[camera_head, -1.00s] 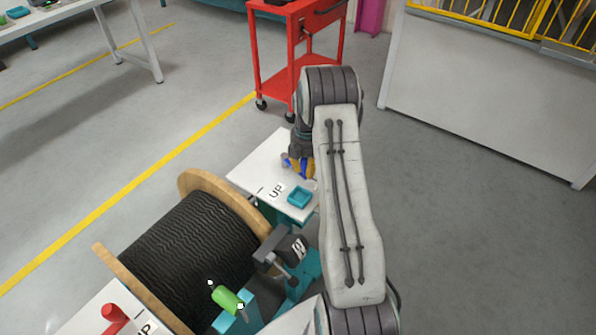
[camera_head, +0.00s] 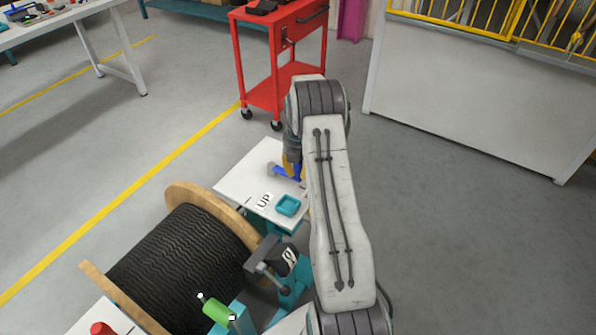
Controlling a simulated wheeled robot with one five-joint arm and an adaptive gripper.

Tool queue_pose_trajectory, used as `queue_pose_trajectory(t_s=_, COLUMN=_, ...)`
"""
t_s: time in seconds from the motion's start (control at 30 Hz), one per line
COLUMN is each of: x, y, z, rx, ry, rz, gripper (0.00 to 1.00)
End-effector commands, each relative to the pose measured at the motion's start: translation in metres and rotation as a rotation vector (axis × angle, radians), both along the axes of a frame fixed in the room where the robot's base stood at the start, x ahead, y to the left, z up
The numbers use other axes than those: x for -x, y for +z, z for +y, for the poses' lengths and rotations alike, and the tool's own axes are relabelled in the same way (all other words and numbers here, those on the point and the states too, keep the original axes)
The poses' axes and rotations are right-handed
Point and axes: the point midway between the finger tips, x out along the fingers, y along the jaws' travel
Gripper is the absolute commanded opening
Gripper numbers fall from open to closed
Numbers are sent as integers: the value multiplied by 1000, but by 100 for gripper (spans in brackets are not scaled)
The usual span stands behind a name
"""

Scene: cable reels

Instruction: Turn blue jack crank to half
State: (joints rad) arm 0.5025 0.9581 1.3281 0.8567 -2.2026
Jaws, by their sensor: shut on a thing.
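The blue jack crank (camera_head: 283,172) is on the white table marked "UP" (camera_head: 240,185), beyond the cable reel. Its blue end sticks out to the left of my arm. My gripper (camera_head: 291,164) is at the crank, with a bit of a yellow-orange finger showing, and it is shut on the crank. My arm and wrist cover most of the gripper and the right part of the crank. The crank's pivot and any half mark cannot be made out.
A teal tray (camera_head: 287,205) lies on the table close to the crank. A wooden-flanged reel of black cable (camera_head: 180,265) stands in front, with a green handle (camera_head: 216,310) and a grey clamp (camera_head: 268,252). A red cart (camera_head: 275,60) stands behind. Floor to the right is clear.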

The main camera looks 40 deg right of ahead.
Motion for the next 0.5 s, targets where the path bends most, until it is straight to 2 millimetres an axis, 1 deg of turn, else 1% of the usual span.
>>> queue_pose_trajectory(t_s=0.07, x=2, y=0, z=-2, rx=-1, ry=-8, rz=1, gripper=0)
queue_pose_trajectory(t_s=0.1, x=2, y=0, z=-2, rx=-1, ry=-8, rz=1, gripper=26)
queue_pose_trajectory(t_s=0.43, x=0, y=0, z=-1, rx=1, ry=-4, rz=-1, gripper=56)
queue_pose_trajectory(t_s=0.5, x=0, y=0, z=-1, rx=1, ry=-4, rz=-1, gripper=56)
